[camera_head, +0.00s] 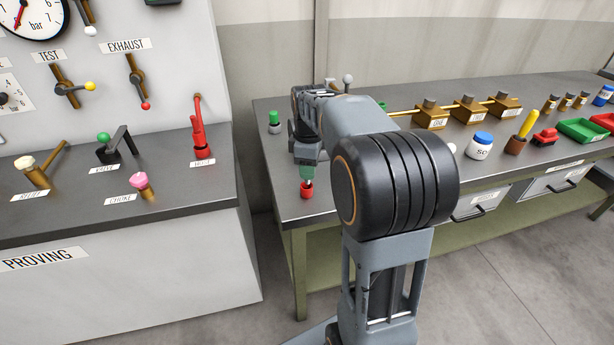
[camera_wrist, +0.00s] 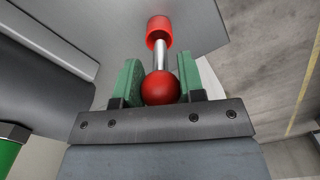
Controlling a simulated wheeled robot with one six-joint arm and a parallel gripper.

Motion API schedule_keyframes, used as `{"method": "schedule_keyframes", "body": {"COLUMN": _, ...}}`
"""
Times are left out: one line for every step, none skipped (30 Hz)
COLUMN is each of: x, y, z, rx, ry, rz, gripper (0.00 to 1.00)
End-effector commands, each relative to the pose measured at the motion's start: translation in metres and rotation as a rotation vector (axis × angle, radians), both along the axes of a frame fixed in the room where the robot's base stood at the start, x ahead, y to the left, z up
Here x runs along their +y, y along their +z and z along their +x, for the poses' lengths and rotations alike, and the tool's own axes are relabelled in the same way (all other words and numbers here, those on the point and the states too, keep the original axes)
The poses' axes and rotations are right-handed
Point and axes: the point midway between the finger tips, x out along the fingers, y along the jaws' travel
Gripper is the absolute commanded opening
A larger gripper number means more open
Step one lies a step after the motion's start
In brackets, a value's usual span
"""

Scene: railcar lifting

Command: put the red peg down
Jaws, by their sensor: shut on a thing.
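The red peg (camera_head: 306,189) shows in the head view near the left front corner of the grey bench, below my gripper (camera_head: 307,173). In the wrist view the peg has a red ball (camera_wrist: 160,87) at the near end, a silver shaft and a red cylinder (camera_wrist: 158,28) at the far end. The green fingers of my gripper (camera_wrist: 158,88) are shut on the ball, one on each side. The red cylinder is over or on the grey bench top (camera_wrist: 105,42); I cannot tell whether it touches.
A green-topped peg (camera_head: 274,122) stands behind on the bench (camera_head: 284,212). The proving panel (camera_head: 160,50) with levers is at left, across a gap. The bench edge is close.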

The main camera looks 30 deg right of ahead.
Motion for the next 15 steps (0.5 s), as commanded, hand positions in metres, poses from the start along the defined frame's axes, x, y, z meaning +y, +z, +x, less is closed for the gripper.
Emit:
{"method": "schedule_keyframes", "body": {"x": 0.002, "y": -0.004, "z": 0.003, "rx": 0.001, "ry": 0.002, "rz": 0.000, "gripper": 0.11}}
{"method": "schedule_keyframes", "body": {"x": 0.003, "y": -0.007, "z": 0.005, "rx": 0.002, "ry": 0.002, "rz": 0.000, "gripper": 0.11}}
{"method": "schedule_keyframes", "body": {"x": 0.003, "y": -0.013, "z": 0.005, "rx": 0.004, "ry": 0.001, "rz": 0.001, "gripper": 0.11}}
{"method": "schedule_keyframes", "body": {"x": 0.003, "y": -0.018, "z": 0.004, "rx": 0.003, "ry": 0.001, "rz": 0.001, "gripper": 0.11}}
{"method": "schedule_keyframes", "body": {"x": 0.003, "y": -0.022, "z": 0.004, "rx": 0.002, "ry": 0.001, "rz": 0.000, "gripper": 0.11}}
{"method": "schedule_keyframes", "body": {"x": 0.003, "y": -0.028, "z": 0.004, "rx": 0.003, "ry": 0.001, "rz": 0.001, "gripper": 0.11}}
{"method": "schedule_keyframes", "body": {"x": 0.003, "y": -0.031, "z": 0.004, "rx": 0.002, "ry": 0.001, "rz": 0.000, "gripper": 0.11}}
{"method": "schedule_keyframes", "body": {"x": 0.003, "y": -0.034, "z": 0.004, "rx": 0.002, "ry": 0.001, "rz": 0.000, "gripper": 0.11}}
{"method": "schedule_keyframes", "body": {"x": 0.003, "y": -0.036, "z": 0.004, "rx": 0.001, "ry": 0.001, "rz": 0.000, "gripper": 0.11}}
{"method": "schedule_keyframes", "body": {"x": 0.003, "y": -0.037, "z": 0.004, "rx": 0.001, "ry": 0.001, "rz": 0.001, "gripper": 0.11}}
{"method": "schedule_keyframes", "body": {"x": 0.003, "y": -0.037, "z": 0.004, "rx": 0.000, "ry": 0.001, "rz": 0.000, "gripper": 0.11}}
{"method": "schedule_keyframes", "body": {"x": 0.003, "y": -0.037, "z": 0.004, "rx": 0.000, "ry": 0.001, "rz": 0.000, "gripper": 0.11}}
{"method": "schedule_keyframes", "body": {"x": 0.003, "y": -0.036, "z": 0.004, "rx": 0.000, "ry": 0.001, "rz": 0.000, "gripper": 0.11}}
{"method": "schedule_keyframes", "body": {"x": 0.003, "y": -0.036, "z": 0.004, "rx": 0.000, "ry": 0.001, "rz": 0.000, "gripper": 0.11}}
{"method": "schedule_keyframes", "body": {"x": 0.003, "y": -0.036, "z": 0.004, "rx": 0.000, "ry": 0.001, "rz": 0.000, "gripper": 0.11}}
